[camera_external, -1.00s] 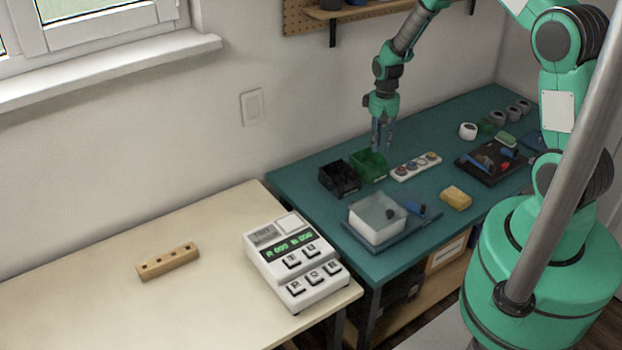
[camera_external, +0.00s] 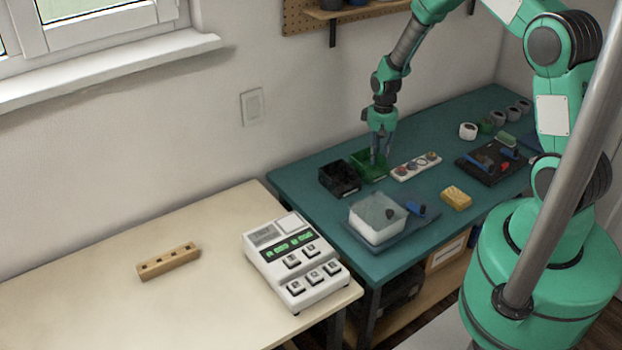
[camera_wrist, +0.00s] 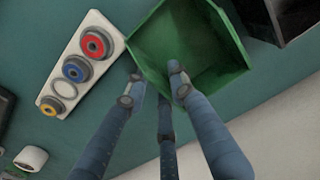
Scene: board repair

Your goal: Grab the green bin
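The green bin (camera_external: 364,162) stands on the teal table, beside the black bin and near the wall. In the wrist view the green bin (camera_wrist: 208,28) is open-topped, and its inside looks empty. My gripper (camera_external: 379,158) points down at the green bin. In the wrist view my gripper (camera_wrist: 152,85) has its fingers spread apart, with one fingertip over the bin's opening and another outside its near wall. The bin's rim passes between them. I cannot tell whether any finger touches the bin.
The black bin (camera_external: 339,180) sits close on the left. A white strip with coloured rings (camera_external: 415,167) lies close on the right. A clear tray (camera_external: 377,222), a yellow sponge (camera_external: 455,197) and a black board (camera_external: 487,163) lie further out. The wall is close behind.

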